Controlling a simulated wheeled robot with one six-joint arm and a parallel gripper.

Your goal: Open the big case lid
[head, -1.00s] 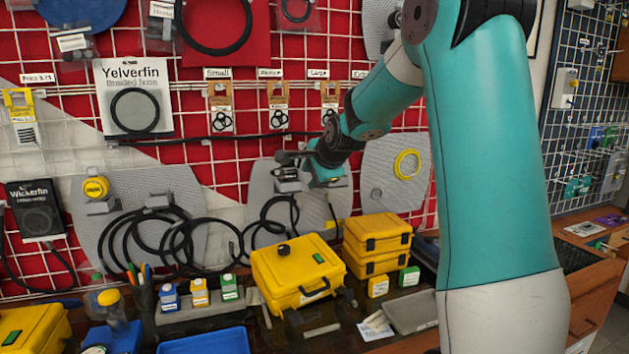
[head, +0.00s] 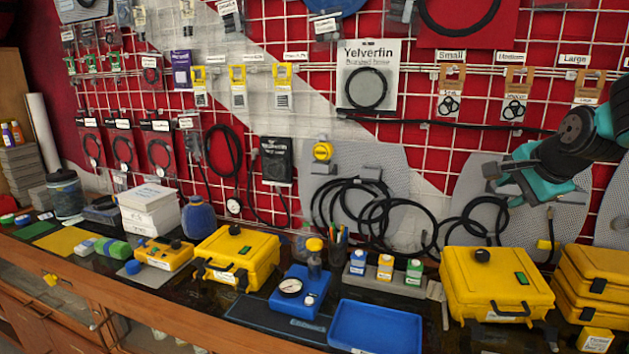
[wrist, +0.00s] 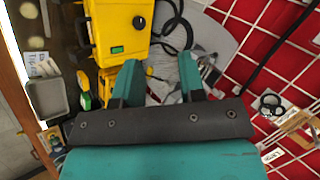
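Two closed yellow cases stand on the bench in the head view; which one is the big case I cannot tell for sure. One case (head: 236,257) is left of centre, with a black knob on its lid. The other case (head: 480,283) is at the right, with a black knob, a green label and a front handle. A yellow case with a green label also shows in the wrist view (wrist: 120,22). My gripper (head: 505,178) is in the air above and behind the right case. In the wrist view my gripper (wrist: 160,70) has its teal fingers apart, with nothing held.
Stacked yellow cases (head: 595,283) stand right of the right case. A blue tray (head: 375,328), a blue gauge stand (head: 297,290) and small bottles (head: 385,267) lie between the two cases. Black hoses (head: 375,215) hang behind, on the red wall grid.

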